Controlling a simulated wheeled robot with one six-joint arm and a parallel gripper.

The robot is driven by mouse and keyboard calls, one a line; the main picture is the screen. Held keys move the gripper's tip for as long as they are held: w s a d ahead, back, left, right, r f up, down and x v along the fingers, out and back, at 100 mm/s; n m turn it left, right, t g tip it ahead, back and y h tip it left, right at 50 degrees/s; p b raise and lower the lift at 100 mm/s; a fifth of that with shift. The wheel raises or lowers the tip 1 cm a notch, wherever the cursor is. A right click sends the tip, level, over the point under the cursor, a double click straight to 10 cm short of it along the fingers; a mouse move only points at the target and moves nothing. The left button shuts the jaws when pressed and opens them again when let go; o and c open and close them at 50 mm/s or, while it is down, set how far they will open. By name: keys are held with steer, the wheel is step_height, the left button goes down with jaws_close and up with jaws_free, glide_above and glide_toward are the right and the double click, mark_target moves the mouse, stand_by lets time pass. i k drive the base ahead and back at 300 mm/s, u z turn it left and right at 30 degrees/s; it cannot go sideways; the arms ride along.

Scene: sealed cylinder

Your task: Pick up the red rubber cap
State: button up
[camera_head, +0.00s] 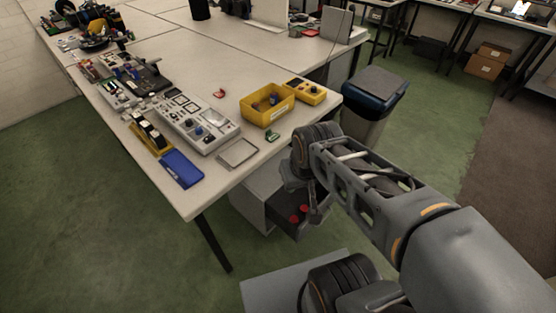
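Two small round red pieces, one at the left (294,219) and one at the right (304,208), sit on a dark surface low beside the white cabinet under the table. I cannot tell whether either is the red rubber cap. A small red item (219,93) of unclear shape also lies on the table top. My gripper (316,212) hangs off the table's front right corner, pointing down, close to the two round red pieces in the picture. Its fingers are small and dark, and I cannot tell their opening. I see no sealed cylinder clearly.
A bin with a dark lid (375,88) stands right of the table. Green floor (90,230) is open at left.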

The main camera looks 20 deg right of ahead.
mark_target(294, 219)
steer(key=k, duration=0.5)
steer(key=z, duration=1.4)
steer(key=i, duration=1)
steer(key=u, duration=2.2)
